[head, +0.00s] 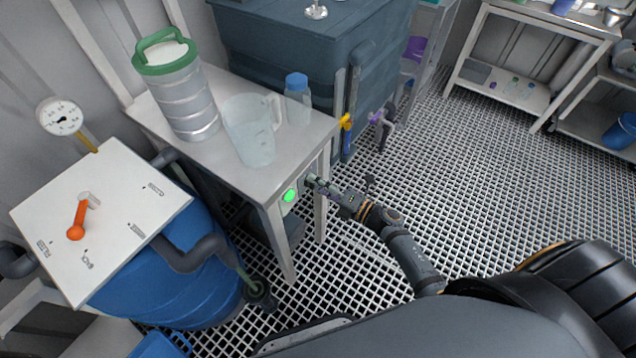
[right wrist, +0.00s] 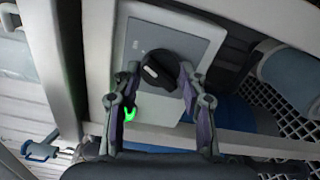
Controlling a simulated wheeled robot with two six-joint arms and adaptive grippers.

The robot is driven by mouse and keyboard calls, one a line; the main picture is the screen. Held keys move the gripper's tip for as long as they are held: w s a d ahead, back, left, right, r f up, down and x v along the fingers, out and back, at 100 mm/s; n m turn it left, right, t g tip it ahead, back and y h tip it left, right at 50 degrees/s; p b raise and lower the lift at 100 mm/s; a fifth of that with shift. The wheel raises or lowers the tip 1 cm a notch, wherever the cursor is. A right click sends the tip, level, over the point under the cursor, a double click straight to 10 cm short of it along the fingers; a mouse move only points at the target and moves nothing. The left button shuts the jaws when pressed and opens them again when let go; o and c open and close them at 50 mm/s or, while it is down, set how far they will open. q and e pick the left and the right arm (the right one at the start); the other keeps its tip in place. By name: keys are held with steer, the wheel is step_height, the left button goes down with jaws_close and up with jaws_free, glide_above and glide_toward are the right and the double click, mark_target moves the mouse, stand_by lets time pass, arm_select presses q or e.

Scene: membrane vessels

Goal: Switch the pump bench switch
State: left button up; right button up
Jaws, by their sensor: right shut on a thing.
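The pump bench switch is a black rotary knob (right wrist: 158,66) on a pale grey panel (right wrist: 190,42) in the right wrist view. My right gripper (right wrist: 160,74) has one finger on each side of the knob and is shut on it. In the head view my right gripper (head: 312,181) is at the front of the bench (head: 200,150), just below its top, and hides the knob. A green light (head: 290,196) glows beside it; it also shows in the right wrist view (right wrist: 130,114), partly behind a finger. My left gripper is not in view.
On the bench stand a green-lidded clear canister (head: 185,95), a clear jug (head: 250,135) and a blue-capped bottle (head: 298,100). A blue drum (head: 185,275) stands to the left, a dark tank (head: 290,40) behind. The grating floor (head: 440,170) to the right is mostly clear.

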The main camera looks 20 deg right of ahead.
steer(key=o, duration=1.2)
steer(key=shift+c, duration=0.2)
steer(key=v, duration=1.2)
steer(key=shift+d+f, duration=0.1)
steer(key=shift+d, duration=0.05)
